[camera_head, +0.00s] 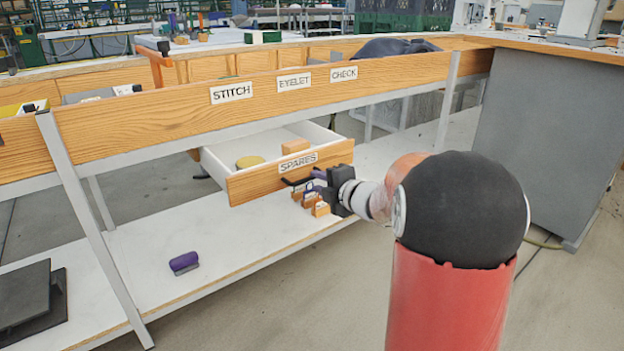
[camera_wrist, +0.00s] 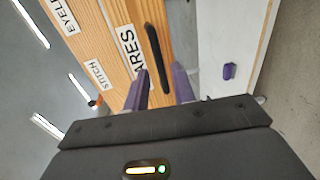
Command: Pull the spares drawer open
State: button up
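The spares drawer (camera_head: 215,168) stands pulled out under the bench, its white inside showing. Its wooden front carries a SPARES label (camera_head: 298,162), partly visible in the wrist view (camera_wrist: 131,52). A black bar handle (camera_wrist: 157,58) is on that front; part of it shows left of my gripper in the head view (camera_head: 296,182). My gripper (camera_head: 315,177) is at the drawer front, at the handle's right side. In the wrist view its two purple fingers (camera_wrist: 161,70) are apart, with the handle's end between them and small gaps visible on both sides.
The drawer holds a yellow round item (camera_head: 250,161) and an orange block (camera_head: 295,146).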

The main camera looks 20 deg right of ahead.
jog(key=shift+v, duration=1.55)
jog(key=s+r+m+g+h+p, duration=0.1)
jog(key=s+r+m+h+p, duration=0.55)
jog(key=s+r+m, duration=0.35)
jog(key=s+a+f+m+g+y+p, duration=0.1)
jog(key=s+a+m+g, duration=0.3)
jog(key=s, duration=0.7)
jog(key=s+a+f+m+g+p, duration=0.1)
jog(key=s+a+m+g+p, duration=0.2)
jog(key=s+a+m, duration=0.4)
jog(key=s+g, duration=0.1)
jog(key=s, duration=0.3)
jog(key=shift+m+y, duration=0.3)
jog(key=shift+y, duration=0.05)
